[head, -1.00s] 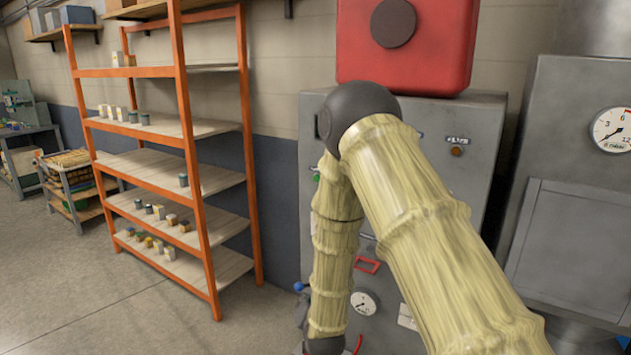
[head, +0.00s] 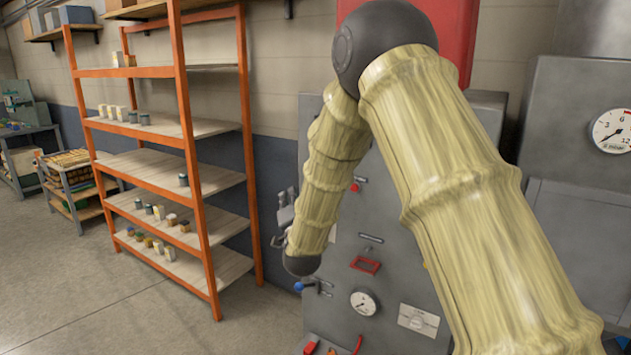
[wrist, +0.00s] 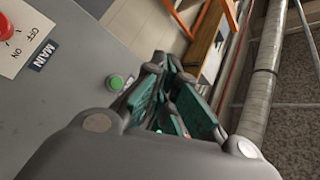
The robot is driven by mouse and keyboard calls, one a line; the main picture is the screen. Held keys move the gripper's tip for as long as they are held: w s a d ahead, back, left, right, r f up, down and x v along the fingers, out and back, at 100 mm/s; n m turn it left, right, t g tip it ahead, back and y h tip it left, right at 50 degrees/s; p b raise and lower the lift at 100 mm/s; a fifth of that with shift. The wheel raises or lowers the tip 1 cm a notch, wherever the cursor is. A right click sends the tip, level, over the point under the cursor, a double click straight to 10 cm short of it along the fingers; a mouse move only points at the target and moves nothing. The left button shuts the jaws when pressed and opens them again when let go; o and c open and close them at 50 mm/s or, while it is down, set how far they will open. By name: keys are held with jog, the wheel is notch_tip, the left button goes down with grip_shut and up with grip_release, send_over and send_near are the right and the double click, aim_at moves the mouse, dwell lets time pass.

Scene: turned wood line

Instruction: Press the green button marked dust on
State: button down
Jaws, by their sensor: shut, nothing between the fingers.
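In the wrist view a green button (wrist: 115,82) with a pale rim sits on the grey panel (wrist: 85,45), beside my gripper. Its own marking cannot be read here. My gripper (wrist: 178,100), with teal finger pads, is shut and empty, just right of the green button in the picture; I cannot tell how far it stands off the panel. In the head view my gripper (head: 285,212) shows in part at the left edge of the grey cabinet (head: 385,250). My arm covers the cabinet's upper part there, and the green button cannot be made out.
A red switch (wrist: 8,27) with an OFF/ON plate and a MAIN label (wrist: 43,55) are on the same panel. The cabinet also carries a gauge (head: 363,302) and a red-framed window (head: 365,265). An orange shelf rack (head: 195,170) stands to the left, with clear floor before it.

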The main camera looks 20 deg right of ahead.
jog(key=w+d+p, duration=0.1)
jog(key=w+d, duration=0.4)
jog(key=d, duration=0.2)
jog(key=shift+w, duration=0.2)
dwell(0.4)
jog(key=shift+w+d+f, duration=0.1)
jog(key=shift+w+d, duration=0.05)
dwell(1.4)
jog(key=shift+w+d+b, duration=0.15)
jog(key=shift+d+b, duration=0.05)
jog(key=shift+b, duration=0.1)
jog(key=shift+w+d, duration=0.2)
jog(key=shift+d, duration=0.05)
dwell(0.9)
jog(key=shift+s+a+b, duration=0.1)
jog(key=shift+b, duration=0.25)
jog(key=shift+s+a, duration=0.4)
jog(key=shift+a, duration=0.15)
